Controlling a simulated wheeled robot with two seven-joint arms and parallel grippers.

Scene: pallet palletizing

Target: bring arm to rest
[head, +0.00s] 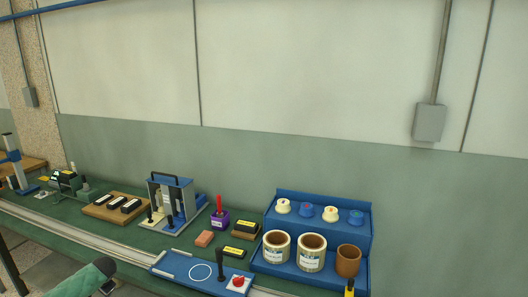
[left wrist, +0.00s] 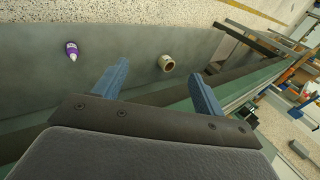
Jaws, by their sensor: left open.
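My left gripper (left wrist: 158,88) shows in the left wrist view with its two blue fingers spread wide apart. Nothing is between the fingers. Beyond them is a grey surface with a small purple and white bottle (left wrist: 72,51) at the upper left and a pale roll (left wrist: 167,63) near the middle. Both are apart from the fingers. The left gripper's jaws cannot be made out in the head view. My right gripper is in neither view.
A green bench in the head view holds a blue tray (head: 172,262), a purple holder (head: 220,220), a wooden board (head: 101,209) and a blue stepped rack (head: 285,268) with rolls and spools. A wall with a grey box (head: 429,122) stands behind. The space above the bench is clear.

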